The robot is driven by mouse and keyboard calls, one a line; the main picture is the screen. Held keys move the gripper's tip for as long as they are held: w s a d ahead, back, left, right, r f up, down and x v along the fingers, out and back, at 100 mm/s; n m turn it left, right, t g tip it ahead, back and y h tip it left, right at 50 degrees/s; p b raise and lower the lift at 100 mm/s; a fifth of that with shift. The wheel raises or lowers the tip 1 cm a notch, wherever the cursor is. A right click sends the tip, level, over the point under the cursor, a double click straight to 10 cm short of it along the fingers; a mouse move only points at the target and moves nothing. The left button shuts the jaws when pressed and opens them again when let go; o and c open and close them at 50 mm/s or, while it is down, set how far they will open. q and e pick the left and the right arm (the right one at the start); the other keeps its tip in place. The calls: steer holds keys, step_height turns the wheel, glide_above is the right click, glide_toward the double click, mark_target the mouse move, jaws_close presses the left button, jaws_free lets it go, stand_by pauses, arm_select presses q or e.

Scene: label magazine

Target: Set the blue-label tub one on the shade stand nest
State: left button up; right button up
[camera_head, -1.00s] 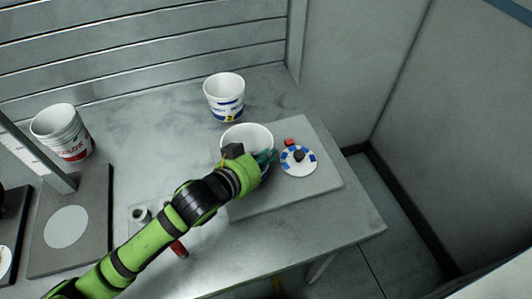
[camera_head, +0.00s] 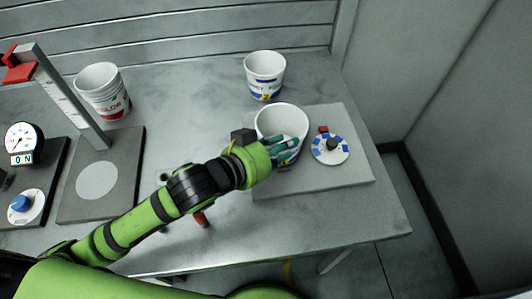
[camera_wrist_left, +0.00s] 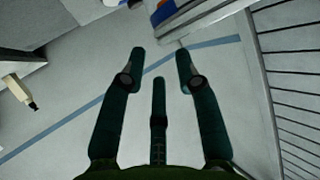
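A white tub (camera_head: 281,119) stands on a grey board (camera_head: 345,184) at the right of the table. Its front is largely hidden by my gripper, so its label cannot be read. Another white tub with a blue label (camera_head: 265,75) stands behind it on the bare table. My left gripper (camera_head: 288,151) is at the near side of the tub on the board, and whether it touches it is unclear. The left wrist view shows its fingers (camera_wrist_left: 160,70) spread with nothing between them. I cannot tell which fixture is the shade stand nest. My right gripper is out of view.
At the left are a red-label tub stack (camera_head: 103,91), a plate with a white disc (camera_head: 97,180) and ruled post (camera_head: 68,97), and a gauge (camera_head: 24,138). A blue-and-white dial (camera_head: 330,150) and red block lie on the board's right. A red item (camera_head: 200,218) lies near my arm.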

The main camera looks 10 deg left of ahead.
arm_select(q)
steer(key=p+v, duration=0.3)
steer(key=v, duration=0.3)
